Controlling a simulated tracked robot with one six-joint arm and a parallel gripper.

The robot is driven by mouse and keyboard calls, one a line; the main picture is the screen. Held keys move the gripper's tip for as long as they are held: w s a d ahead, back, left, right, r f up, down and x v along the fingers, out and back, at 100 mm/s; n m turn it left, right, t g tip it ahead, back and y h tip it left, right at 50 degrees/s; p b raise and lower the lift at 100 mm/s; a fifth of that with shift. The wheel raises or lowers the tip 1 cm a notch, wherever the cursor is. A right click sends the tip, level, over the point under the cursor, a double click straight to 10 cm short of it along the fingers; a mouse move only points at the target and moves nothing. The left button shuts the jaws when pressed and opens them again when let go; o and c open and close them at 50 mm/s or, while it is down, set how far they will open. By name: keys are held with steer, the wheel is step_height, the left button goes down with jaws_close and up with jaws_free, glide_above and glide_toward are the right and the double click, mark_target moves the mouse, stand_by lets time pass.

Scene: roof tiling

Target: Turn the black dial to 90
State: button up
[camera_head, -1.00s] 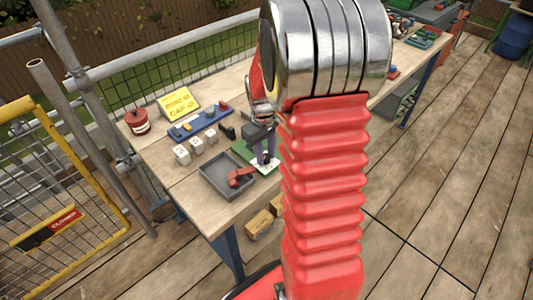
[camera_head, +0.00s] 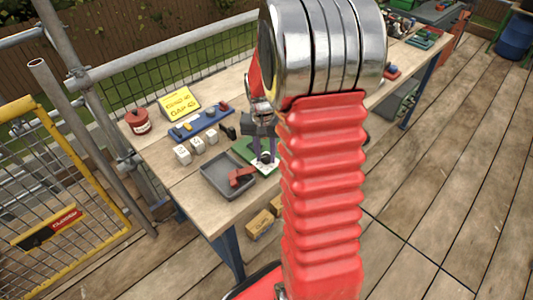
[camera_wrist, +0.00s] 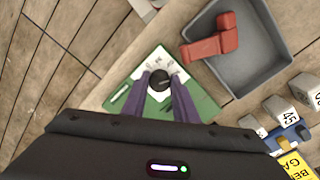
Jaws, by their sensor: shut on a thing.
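The black dial (camera_wrist: 160,78) sits on a white plate on a green board (camera_wrist: 195,94). The board also shows in the head view (camera_head: 242,149). In the wrist view the two purple fingers of my gripper (camera_wrist: 162,84) stand on either side of the dial and are shut on it. In the head view my gripper (camera_head: 265,157) points down at the board, and the dial between the fingertips is small and partly hidden. The plate's marks around the dial are too small to read, so I cannot tell its setting.
A grey tray (camera_head: 212,184) with a red part (camera_head: 241,177) lies beside the board. Several numbered grey blocks (camera_head: 197,144), a blue rack (camera_head: 203,123), a yellow sign (camera_head: 179,103) and a red tin (camera_head: 138,121) stand further left on the wooden bench.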

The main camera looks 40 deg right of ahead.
mark_target(264, 156)
steer(key=shift+w+m, duration=0.15)
steer(key=shift+m, duration=0.25)
steer(key=o, duration=1.1)
steer(key=shift+c, duration=0.2)
step_height(264, 156, up, 14)
steer(key=shift+w+a+f, duration=0.15)
steer(key=shift+a, duration=0.05)
stand_by(0.4)
